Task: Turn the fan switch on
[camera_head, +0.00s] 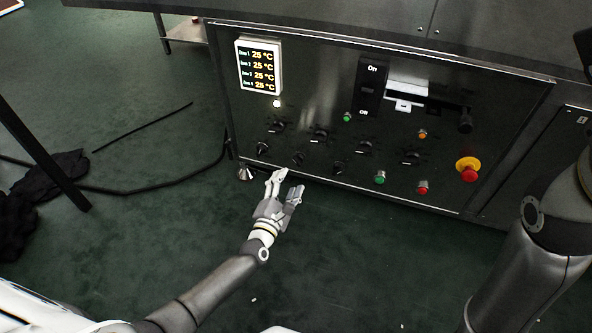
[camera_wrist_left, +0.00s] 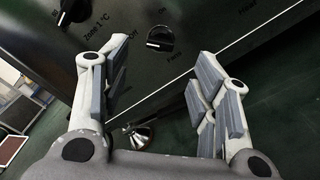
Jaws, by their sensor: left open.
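The control panel (camera_head: 310,100) is a dark metal face with knobs, lamps and buttons. A black rotary knob (camera_head: 262,148) sits at the left of its lowest row. A black knob with a white mark also shows in the left wrist view (camera_wrist_left: 160,38), with "Off" beside it and other small lettering too blurred to read surely; it looks like the fan switch. My left gripper (camera_head: 287,183) is open and empty, just below and in front of the panel's lower left part. In the left wrist view its fingers (camera_wrist_left: 160,60) stand apart on either side of the knob, not touching it. My right gripper is out of view.
Other knobs (camera_head: 297,158), a green button (camera_head: 380,177), a red button (camera_head: 422,187) and a red emergency stop on yellow (camera_head: 468,168) sit close by. A temperature display (camera_head: 259,66) is at upper left. A black cable (camera_head: 150,190) lies on the green floor.

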